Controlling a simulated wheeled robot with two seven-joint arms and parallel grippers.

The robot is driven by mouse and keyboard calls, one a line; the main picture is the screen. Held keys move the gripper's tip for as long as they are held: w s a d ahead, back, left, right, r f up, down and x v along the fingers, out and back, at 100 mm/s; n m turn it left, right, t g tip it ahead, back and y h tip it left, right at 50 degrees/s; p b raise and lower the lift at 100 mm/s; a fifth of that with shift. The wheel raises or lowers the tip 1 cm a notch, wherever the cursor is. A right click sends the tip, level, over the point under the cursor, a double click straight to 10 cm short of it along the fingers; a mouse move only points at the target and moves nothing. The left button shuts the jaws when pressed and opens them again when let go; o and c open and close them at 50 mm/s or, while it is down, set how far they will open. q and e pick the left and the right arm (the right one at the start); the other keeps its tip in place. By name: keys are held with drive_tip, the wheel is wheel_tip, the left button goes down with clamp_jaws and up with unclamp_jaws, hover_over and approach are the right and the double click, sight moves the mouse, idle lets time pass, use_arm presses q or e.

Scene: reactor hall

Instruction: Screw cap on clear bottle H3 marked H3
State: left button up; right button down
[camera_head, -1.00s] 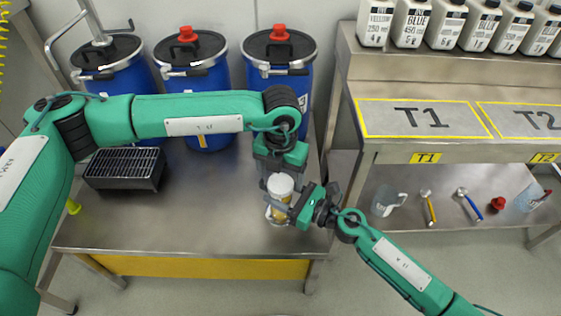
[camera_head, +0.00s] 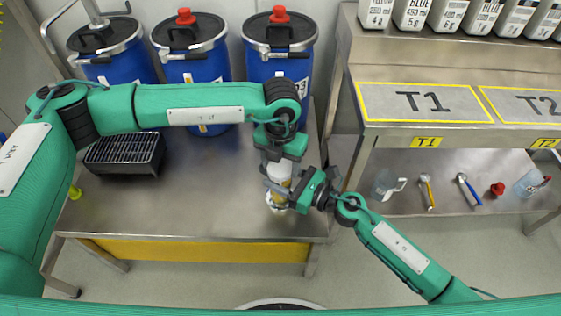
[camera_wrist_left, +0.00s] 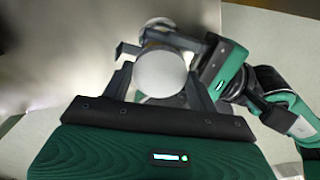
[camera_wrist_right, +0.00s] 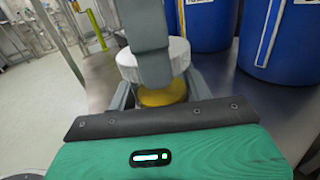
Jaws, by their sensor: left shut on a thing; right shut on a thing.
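A clear bottle with yellow contents (camera_head: 281,188) is upright near the right front of the steel table (camera_head: 180,205). Its contents also show in the right wrist view (camera_wrist_right: 163,95). A wide white cap (camera_wrist_left: 160,73) is at its top, also seen in the right wrist view (camera_wrist_right: 128,64). My left gripper (camera_wrist_left: 158,75) is shut on the cap from above, fingers on either side. My right gripper (camera_head: 290,192) is shut on the bottle from the right, below the cap. No H3 mark is readable. I cannot tell how far the cap is threaded or whether the bottle touches the table.
Blue drums (camera_head: 193,70) stand along the table's back, and a black grated box (camera_head: 125,153) sits at its left. To the right, a bench with a T1 mat (camera_head: 425,101) has a lower shelf holding a beaker (camera_head: 386,184) and tools. The table's middle is clear.

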use_arm(q)
drive_tip(key=m, duration=1.5)
drive_tip(key=o, duration=1.1)
drive_tip(key=shift+r, duration=2.25)
drive_tip(key=shift+c, duration=0.5)
